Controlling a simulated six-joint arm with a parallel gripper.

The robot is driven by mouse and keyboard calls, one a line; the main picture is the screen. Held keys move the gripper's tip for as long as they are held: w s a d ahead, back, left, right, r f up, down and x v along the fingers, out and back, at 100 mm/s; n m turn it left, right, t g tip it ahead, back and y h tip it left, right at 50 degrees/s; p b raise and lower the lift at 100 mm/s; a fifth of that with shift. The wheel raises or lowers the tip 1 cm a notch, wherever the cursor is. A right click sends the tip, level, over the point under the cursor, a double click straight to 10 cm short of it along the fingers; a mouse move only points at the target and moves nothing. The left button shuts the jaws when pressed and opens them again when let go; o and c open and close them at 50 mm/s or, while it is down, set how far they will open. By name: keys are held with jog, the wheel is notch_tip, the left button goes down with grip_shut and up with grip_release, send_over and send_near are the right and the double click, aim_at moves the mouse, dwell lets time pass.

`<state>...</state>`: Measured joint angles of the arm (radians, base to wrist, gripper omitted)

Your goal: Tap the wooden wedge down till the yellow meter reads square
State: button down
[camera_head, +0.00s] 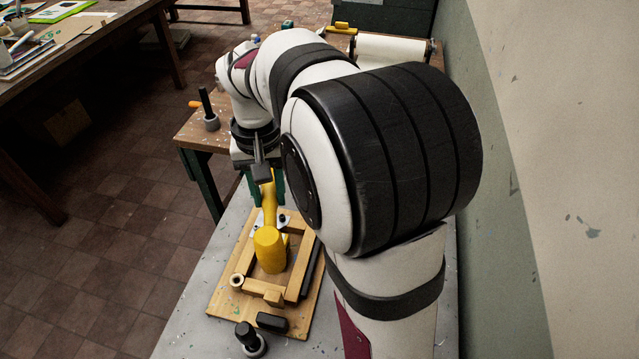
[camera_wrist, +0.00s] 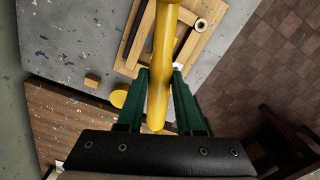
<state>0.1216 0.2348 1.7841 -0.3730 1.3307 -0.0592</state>
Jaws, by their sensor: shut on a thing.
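My gripper (camera_head: 267,184) is shut on the handle of a yellow mallet (camera_head: 270,250). The mallet's head hangs down over a wooden frame (camera_head: 243,259); I cannot tell whether it touches anything. In the wrist view, the green fingers of my gripper (camera_wrist: 160,76) clasp the mallet's yellow handle (camera_wrist: 160,100), and the frame (camera_wrist: 190,46) lies beyond. A small wooden block (camera_head: 274,298) sits at the frame's near bar; I cannot tell whether it is the wedge. I cannot make out the yellow meter or its reading; the mallet and arm hide part of the frame.
The frame lies on a wooden board (camera_head: 222,297) on a grey bench. A dark bar (camera_head: 312,271) runs along its right side. A black block (camera_head: 272,322) and a black-handled tool (camera_head: 249,338) are in front.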

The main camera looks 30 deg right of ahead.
jog(key=shift+s+a+r+n, duration=0.15)
jog(key=shift+s+a+r, duration=0.2)
jog(key=shift+a, duration=0.3)
jog(key=shift+s+a+r+n, duration=0.2)
jog(key=shift+a+r, duration=0.15)
jog(key=shift+a, duration=0.25)
jog(key=shift+f, duration=2.05)
jog(key=shift+f, duration=0.2)
jog(key=shift+f, duration=0.1)
